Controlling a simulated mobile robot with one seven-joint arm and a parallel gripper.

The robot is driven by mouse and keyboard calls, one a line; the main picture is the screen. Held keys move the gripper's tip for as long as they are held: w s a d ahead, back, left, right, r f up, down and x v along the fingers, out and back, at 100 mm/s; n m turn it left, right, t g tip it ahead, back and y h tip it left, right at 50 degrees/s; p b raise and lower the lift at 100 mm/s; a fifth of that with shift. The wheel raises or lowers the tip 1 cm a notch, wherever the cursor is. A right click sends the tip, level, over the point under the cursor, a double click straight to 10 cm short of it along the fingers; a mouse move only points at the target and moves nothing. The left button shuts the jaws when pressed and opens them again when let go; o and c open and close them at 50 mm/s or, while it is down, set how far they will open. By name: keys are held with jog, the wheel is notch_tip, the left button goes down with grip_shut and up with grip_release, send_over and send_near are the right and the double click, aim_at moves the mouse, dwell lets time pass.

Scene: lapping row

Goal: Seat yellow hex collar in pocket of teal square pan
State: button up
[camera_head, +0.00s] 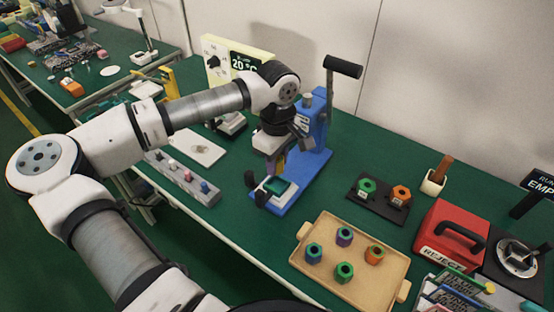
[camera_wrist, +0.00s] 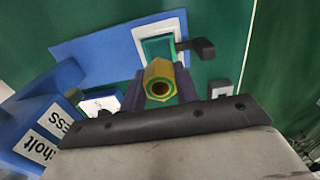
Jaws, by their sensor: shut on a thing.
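The yellow hex collar (camera_wrist: 159,82) is between my gripper's two fingers in the wrist view, with its dark bore facing the camera. My gripper (camera_wrist: 160,92) is shut on it. In the head view my gripper (camera_head: 279,163) points down just above the teal square pan (camera_head: 279,188). The pan sits in a pale holder on the blue press base (camera_head: 295,200). The pan also shows in the wrist view (camera_wrist: 152,46), just beyond the collar and partly covered by it. The pocket is hidden, and I cannot tell whether the collar touches the pan.
The blue press (camera_head: 318,130) with its black-handled lever stands close behind my gripper. A black clamp (camera_wrist: 197,47) is beside the pan. A tan tray (camera_head: 325,279) with several coloured collars, a black plate (camera_head: 366,203) and a red reject box (camera_head: 445,236) are to the right.

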jog(key=shift+f+b, duration=1.5)
jog(key=shift+f, duration=0.5)
jog(key=shift+b, duration=0.85)
dwell(0.3)
jog(key=shift+f, duration=0.15)
jog(key=shift+f+b, duration=0.3)
jog(key=shift+b, duration=0.2)
jog(key=shift+f, duration=0.3)
jog(key=shift+r, duration=0.1)
jog(key=shift+r, duration=0.4)
jog(key=shift+b, duration=0.85)
dwell(1.5)
